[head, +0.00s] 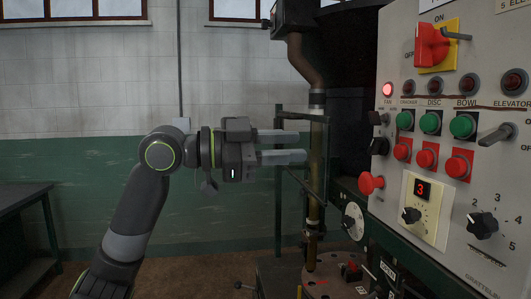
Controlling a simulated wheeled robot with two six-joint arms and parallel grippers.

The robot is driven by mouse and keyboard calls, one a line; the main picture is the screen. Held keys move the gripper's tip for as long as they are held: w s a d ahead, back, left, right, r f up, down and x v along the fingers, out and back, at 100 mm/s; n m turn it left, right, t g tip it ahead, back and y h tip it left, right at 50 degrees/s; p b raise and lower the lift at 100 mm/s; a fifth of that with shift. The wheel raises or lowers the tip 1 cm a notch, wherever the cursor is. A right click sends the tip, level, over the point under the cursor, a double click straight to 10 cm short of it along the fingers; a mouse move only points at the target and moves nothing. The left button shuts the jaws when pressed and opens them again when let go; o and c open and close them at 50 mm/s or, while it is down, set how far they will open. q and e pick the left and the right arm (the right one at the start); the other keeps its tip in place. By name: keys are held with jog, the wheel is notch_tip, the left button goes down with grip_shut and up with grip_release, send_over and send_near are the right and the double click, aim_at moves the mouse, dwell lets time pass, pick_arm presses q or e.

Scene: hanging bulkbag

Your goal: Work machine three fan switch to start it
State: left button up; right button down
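The grey control panel (455,165) stands at the right, seen at an angle. Its FAN column is on the left edge, with a red lamp (388,89) that looks lit. Below the FAN label is a small dark switch (378,118); its exact setting is too small to tell. A black knob (379,146) sits below it. A display (422,190) on the panel reads 3. My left gripper (294,147) is left of the panel, pointing right. Its two fingers are apart with nothing between them, and it appears clear of the switch. My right gripper is not in view.
A red and yellow main switch (434,46), green and red buttons, and a red mushroom button (370,183) are on the panel. A vertical pipe (316,150) with a dark green frame stands behind my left fingers. A dark table (22,197) is at the left.

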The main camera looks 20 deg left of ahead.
pick_arm(q)
jog(key=shift+b+v, duration=0.3)
jog(key=shift+v, duration=1.35)
